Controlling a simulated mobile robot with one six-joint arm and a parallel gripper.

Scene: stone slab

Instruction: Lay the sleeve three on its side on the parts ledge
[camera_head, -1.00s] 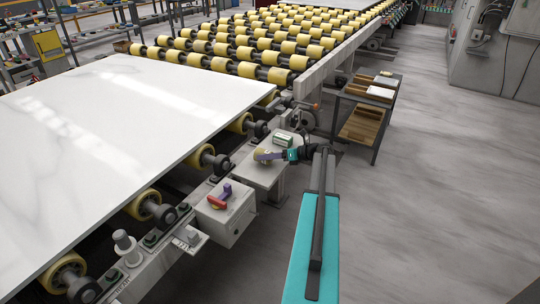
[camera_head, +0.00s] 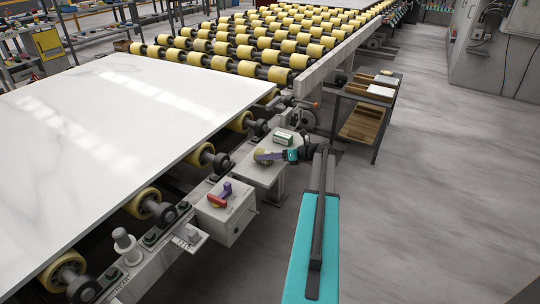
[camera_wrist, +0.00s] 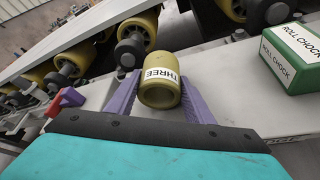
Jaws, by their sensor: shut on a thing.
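Sleeve three (camera_wrist: 160,80) is a short olive-yellow tube with a white "THREE" label. In the wrist view it is between the purple fingers of my gripper (camera_wrist: 163,100), which is shut on it. One round end faces the wrist camera, and the tube looks on its side. The parts ledge (camera_head: 247,171) is the pale plate beside the roller frame. In the head view, the sleeve (camera_head: 261,156) and my gripper (camera_head: 266,156) are over the ledge. I cannot tell whether the sleeve touches it.
A green and white roll chock box (camera_head: 283,138) is on the ledge beyond the sleeve; it also shows in the wrist view (camera_wrist: 292,58). A grey control box with a red and purple handle (camera_head: 220,196) stands nearer. The white slab (camera_head: 110,110) on yellow rollers is to the left.

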